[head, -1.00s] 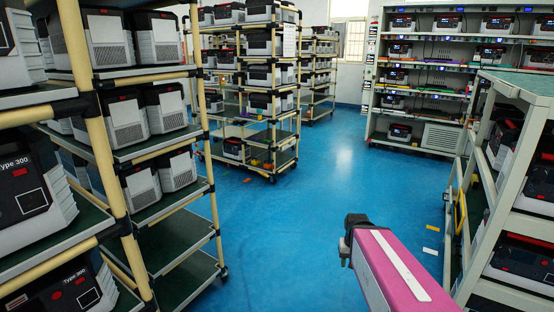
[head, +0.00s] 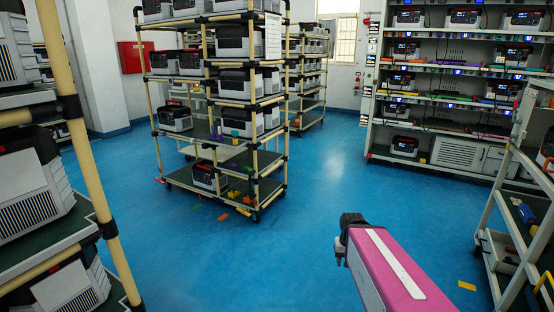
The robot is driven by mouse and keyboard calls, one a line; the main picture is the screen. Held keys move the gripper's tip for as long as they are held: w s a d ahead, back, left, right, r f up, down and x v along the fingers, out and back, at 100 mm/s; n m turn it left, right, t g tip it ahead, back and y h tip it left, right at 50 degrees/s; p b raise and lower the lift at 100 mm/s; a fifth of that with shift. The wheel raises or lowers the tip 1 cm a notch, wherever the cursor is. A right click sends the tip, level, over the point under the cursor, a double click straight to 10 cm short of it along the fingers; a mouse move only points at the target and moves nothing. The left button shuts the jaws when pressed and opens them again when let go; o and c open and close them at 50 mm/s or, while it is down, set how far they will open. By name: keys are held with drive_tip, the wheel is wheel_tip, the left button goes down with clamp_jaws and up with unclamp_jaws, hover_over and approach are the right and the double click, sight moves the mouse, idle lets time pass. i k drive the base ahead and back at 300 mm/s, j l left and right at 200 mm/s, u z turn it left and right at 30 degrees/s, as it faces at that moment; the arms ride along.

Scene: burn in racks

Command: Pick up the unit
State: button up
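Many similar units, white and dark grey boxes with small front panels, stand on racks; I cannot tell which one the task means. One unit (head: 175,118) sits at the left of a middle shelf on the central rolling rack (head: 214,139). Another unit (head: 207,178) sits on that rack's bottom shelf. More units, such as this one with a lit display (head: 404,147), stand on the wall rack (head: 372,110) at the back right. My pink and white arm reaches in from the bottom right.
A near rack (head: 72,108) with units stands close on the left. A pale metal rack (head: 505,215) with tools is close on the right. Small coloured pieces (head: 222,217) lie on the floor by the central rack. Blue floor (head: 330,180) between the racks is clear.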

sight(179, 119)
drive_tip(key=i+z, duration=0.1)
drive_tip(key=i, duration=1.1)
drive_tip(key=i+u, duration=0.35)
drive_tip(key=u, duration=0.15)
drive_tip(key=i+u, duration=0.35)
drive_tip(key=u, duration=0.15)
drive_tip(key=i+j+u, duration=0.35)
drive_tip(key=i+u, duration=0.15)
drive_tip(key=i, duration=0.2)
drive_tip(key=i+j+z, duration=0.2)
drive_tip(key=i+j, duration=0.35)
